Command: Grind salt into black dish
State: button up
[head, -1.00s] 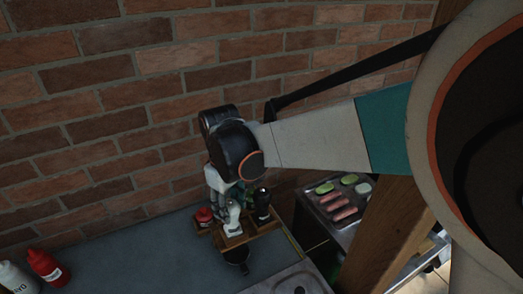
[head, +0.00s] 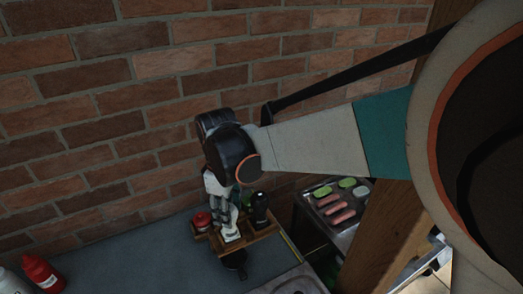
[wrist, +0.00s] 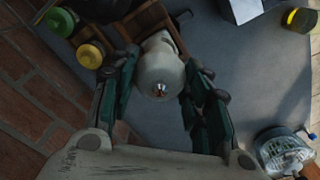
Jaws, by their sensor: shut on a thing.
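A white salt grinder (head: 230,230) stands upright in a wooden caddy (head: 265,233) on the grey table. My gripper (head: 222,205) reaches down over the caddy and is shut on the white grinder. In the wrist view the grinder's rounded top with a metal knob (wrist: 160,72) sits between my two fingers (wrist: 158,80). Its lower body is largely hidden there.
A black grinder (head: 260,208) and a red-lidded jar (head: 203,220) stand beside the white grinder. A brick wall (head: 110,150) rises close behind. A red bottle (head: 42,272) is at far left; a food tray (head: 335,206) is at right. Table left of the caddy is clear.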

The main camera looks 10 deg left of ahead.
jog(key=o, duration=1.1)
jog(key=shift+c, duration=0.2)
jog(key=m, duration=0.3)
jog(key=shift+m+p, duration=0.3)
jog(key=shift+m, duration=0.1)
jog(key=m, duration=0.4)
jog(key=shift+p, duration=0.3)
jog(key=m+p, duration=0.1)
jog(key=m, duration=0.6)
jog(key=shift+r+p, duration=0.1)
jog(key=shift+p, duration=0.25)
notch_tip(320, 180, up, 14)
jog(key=p, duration=0.8)
